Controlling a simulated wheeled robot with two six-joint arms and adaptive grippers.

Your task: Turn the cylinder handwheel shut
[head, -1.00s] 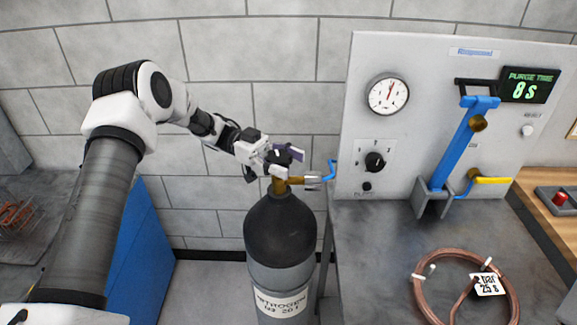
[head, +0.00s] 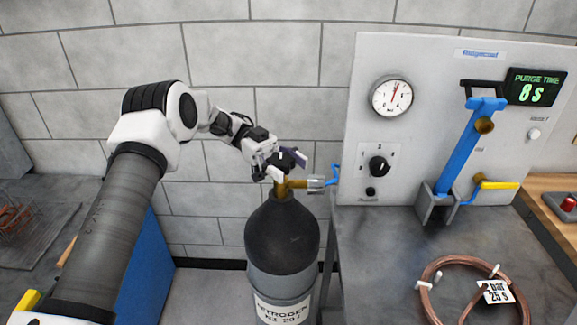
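The nitrogen cylinder (head: 282,238) stands upright beside the bench, dark with a grey lower body and a white label. A brass valve (head: 280,187) sits on its neck, with a side outlet pointing right. The small dark handwheel on top of the valve is mostly hidden by my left gripper (head: 281,167). That gripper comes in from the upper left, its fingers at the handwheel, one to each side. Whether they press on it or only surround it cannot be made out. My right gripper is out of view.
A copper coil (head: 428,287) lies on the bench. A tiled wall is behind.

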